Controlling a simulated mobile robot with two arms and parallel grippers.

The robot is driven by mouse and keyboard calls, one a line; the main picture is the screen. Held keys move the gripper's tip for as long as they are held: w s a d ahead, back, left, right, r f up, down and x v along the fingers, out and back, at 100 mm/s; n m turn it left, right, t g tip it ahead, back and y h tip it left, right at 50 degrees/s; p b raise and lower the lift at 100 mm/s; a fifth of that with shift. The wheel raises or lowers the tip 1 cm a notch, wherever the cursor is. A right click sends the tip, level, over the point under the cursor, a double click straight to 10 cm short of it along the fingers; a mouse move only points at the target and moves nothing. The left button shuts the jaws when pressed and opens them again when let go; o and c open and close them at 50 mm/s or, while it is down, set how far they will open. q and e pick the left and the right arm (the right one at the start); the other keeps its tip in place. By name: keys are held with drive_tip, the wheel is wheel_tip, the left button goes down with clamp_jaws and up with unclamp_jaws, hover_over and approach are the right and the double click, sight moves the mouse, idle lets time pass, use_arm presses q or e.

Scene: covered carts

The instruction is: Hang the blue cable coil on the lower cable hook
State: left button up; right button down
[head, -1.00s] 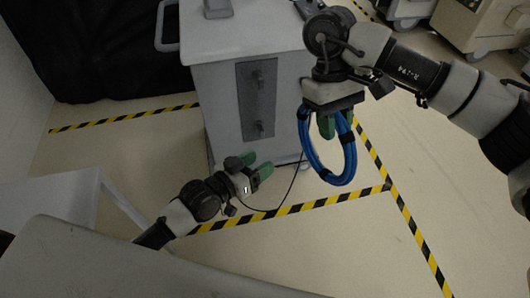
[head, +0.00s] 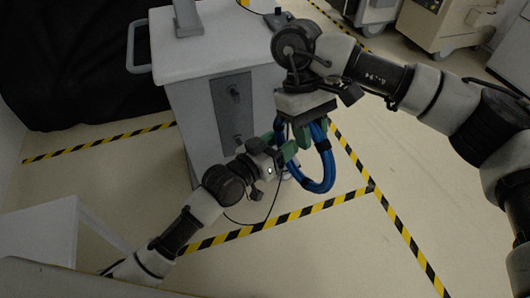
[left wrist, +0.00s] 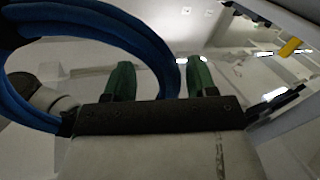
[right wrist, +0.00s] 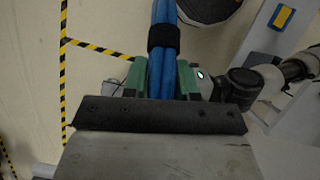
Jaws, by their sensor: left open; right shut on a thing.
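The blue cable coil (head: 325,170) hangs from my right gripper (head: 300,130), in front of the right side of the cart (head: 190,88). In the right wrist view its strands (right wrist: 161,72) are pinched between the green fingers, beside a black tie. My left gripper (head: 284,145) is open close beside the coil's left side. In the left wrist view a strand of the coil (left wrist: 160,55) passes between or just beyond its two fingers; contact is unclear. The lower cable hook (head: 238,140) is on the cart's dark panel, below the upper hook (head: 234,92). Both look bare.
A white table (head: 45,230) stands at lower left. Other carts (head: 440,25) stand at the back right. A thin dark cable (head: 268,205) hangs near my left gripper.

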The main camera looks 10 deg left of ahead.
use_arm(q)
drive_tip(key=shift+x, duration=0.8)
drive_tip(key=shift+c, duration=0.5)
drive_tip(key=c, duration=0.9)
clamp_jaws()
use_arm(e)
drive_tip(key=c, duration=0.8)
unclamp_jaws()
